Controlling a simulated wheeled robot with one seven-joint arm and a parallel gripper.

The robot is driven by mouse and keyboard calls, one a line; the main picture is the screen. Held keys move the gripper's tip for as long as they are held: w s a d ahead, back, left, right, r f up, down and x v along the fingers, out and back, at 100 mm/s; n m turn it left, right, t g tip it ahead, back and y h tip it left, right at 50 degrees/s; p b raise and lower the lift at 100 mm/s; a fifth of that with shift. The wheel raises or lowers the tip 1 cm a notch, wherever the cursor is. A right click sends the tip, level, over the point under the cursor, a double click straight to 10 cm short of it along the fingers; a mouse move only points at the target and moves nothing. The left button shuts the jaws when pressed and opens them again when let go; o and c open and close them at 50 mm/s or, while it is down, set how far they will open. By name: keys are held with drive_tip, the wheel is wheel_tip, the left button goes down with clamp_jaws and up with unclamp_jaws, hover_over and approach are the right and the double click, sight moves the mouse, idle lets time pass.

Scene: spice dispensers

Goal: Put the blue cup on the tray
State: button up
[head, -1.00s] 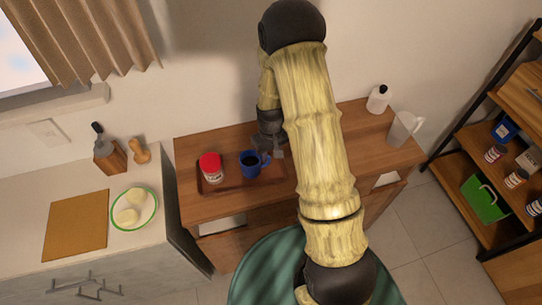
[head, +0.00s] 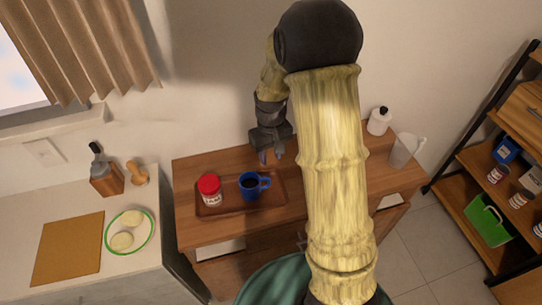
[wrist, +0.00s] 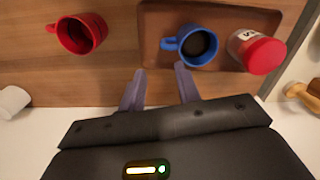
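The blue cup (head: 250,185) stands upright on the brown tray (head: 225,211) on the wooden cabinet, with dark contents inside. It also shows in the wrist view (wrist: 187,46), with its handle pointing left. The tray's rim is in the wrist view too (wrist: 145,25). My gripper (head: 272,158) is open and empty, raised above and behind the cup, apart from it. In the wrist view its two fingers (wrist: 160,90) point toward the cup's handle side with nothing between them.
A jar with a red lid (head: 210,190) stands on the tray left of the cup. A red cup (wrist: 80,34) is on the wood outside the tray in the wrist view; my arm hides it in the head view. A white bottle (head: 379,121) and a clear pitcher (head: 405,150) stand at the right.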

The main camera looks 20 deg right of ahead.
idle(0.3)
drive_tip(key=s+r+m+t, duration=0.1)
drive_tip(key=s+r, duration=0.2)
drive_tip(key=s, duration=0.4)
drive_tip(key=s+r+m+t, duration=0.1)
drive_tip(key=s+r, duration=0.2)
drive_tip(key=s, duration=0.4)
drive_tip(key=shift+s+a+r+t, duration=0.15)
drive_tip(key=shift+a+r+t, duration=0.15)
drive_tip(key=shift+a+r, duration=0.05)
idle(0.4)
